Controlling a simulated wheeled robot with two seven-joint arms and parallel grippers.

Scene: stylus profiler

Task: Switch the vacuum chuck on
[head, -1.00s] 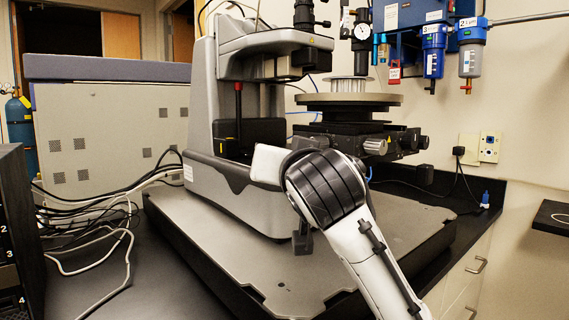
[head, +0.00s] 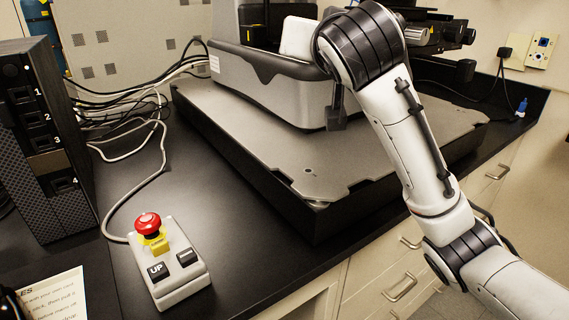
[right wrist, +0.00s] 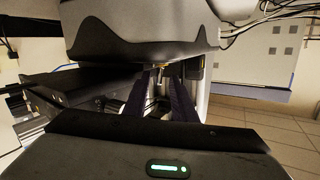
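The stylus profiler (head: 275,85) stands on a grey plate at the top of the head view, its upper part cut off. The round chuck is out of the head view, and I cannot make out a vacuum switch in either current view. My right arm reaches across to the profiler's front right side. In the right wrist view my right gripper (right wrist: 164,100) has its two dark fingers apart, with nothing clearly between them. The profiler body (right wrist: 140,25) fills the top of that view, close beyond the fingers. I cannot tell whether they touch it. My left gripper does not clearly show.
A control box (head: 178,282) with a red button (head: 148,224) and black keys sits on the bench front. A black numbered unit (head: 45,140) stands left, beside loose cables (head: 150,130). A printed sheet (head: 50,298) lies front left.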

